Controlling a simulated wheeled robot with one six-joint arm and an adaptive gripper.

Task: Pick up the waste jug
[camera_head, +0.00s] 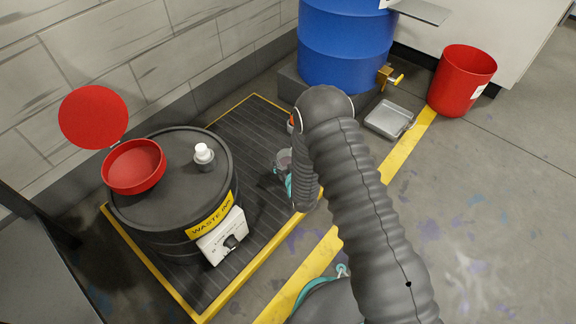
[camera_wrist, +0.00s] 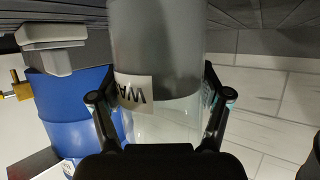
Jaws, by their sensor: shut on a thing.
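The waste jug (camera_wrist: 160,45) is a translucent container with grey contents and a white label (camera_wrist: 134,92) reading "WA", which appears upside down in the wrist view. My gripper (camera_wrist: 160,98) is shut on the jug, with one finger along each side. In the head view a small part of the jug (camera_head: 283,158) shows beside my arm, with teal parts of my gripper (camera_head: 289,186) just below it. My arm hides the rest. I cannot tell whether the jug touches the mat.
A black waste drum (camera_head: 165,215) with a red funnel (camera_head: 133,167) and open round lid (camera_head: 93,117) stands left on a yellow-edged mat (camera_head: 262,235). A blue drum (camera_head: 345,45) with a brass tap, a metal tray (camera_head: 389,118) and a red bin (camera_head: 463,80) are beyond. Right floor is clear.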

